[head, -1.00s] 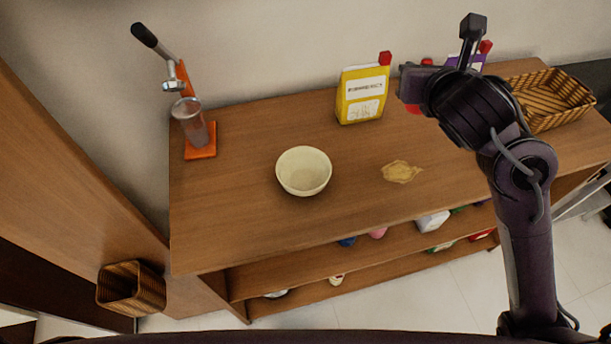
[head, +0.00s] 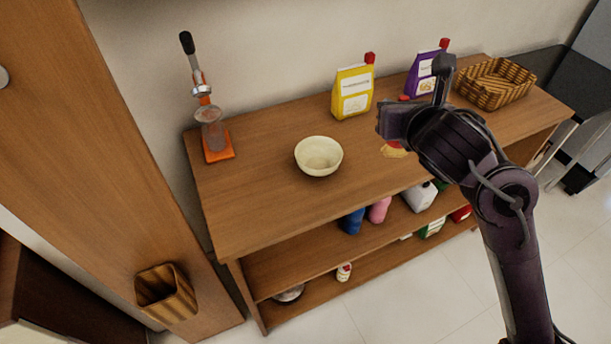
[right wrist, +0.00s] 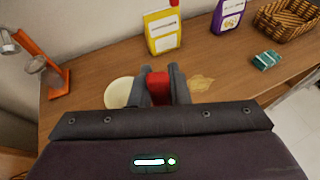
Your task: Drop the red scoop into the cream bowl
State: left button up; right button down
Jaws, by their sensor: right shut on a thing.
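The cream bowl (head: 318,157) stands upright and looks empty on the wooden counter, left of my right gripper in the head view. It also shows in the right wrist view (right wrist: 119,92), partly hidden behind my gripper. My right gripper (right wrist: 160,84) is shut on the red scoop (right wrist: 158,88), which sits between its two fingers. In the head view my right arm hides most of the scoop, and the gripper is above the counter to the right of the bowl. The left gripper is not in view.
A tan spill (head: 393,150) lies right of the bowl. A yellow bag (head: 353,92) and a purple bag (head: 424,72) stand at the back. An orange juicer (head: 213,140) is at left, a wicker basket (head: 496,84) at right. A teal box (right wrist: 266,60) lies on the counter.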

aim_at(313, 164)
jog(key=i+j+z, duration=0.1)
jog(key=j, duration=0.45)
jog(key=i+j+z, duration=0.1)
jog(key=j, duration=0.45)
jog(key=i+j+z, duration=0.1)
jog(key=i+j, duration=0.2)
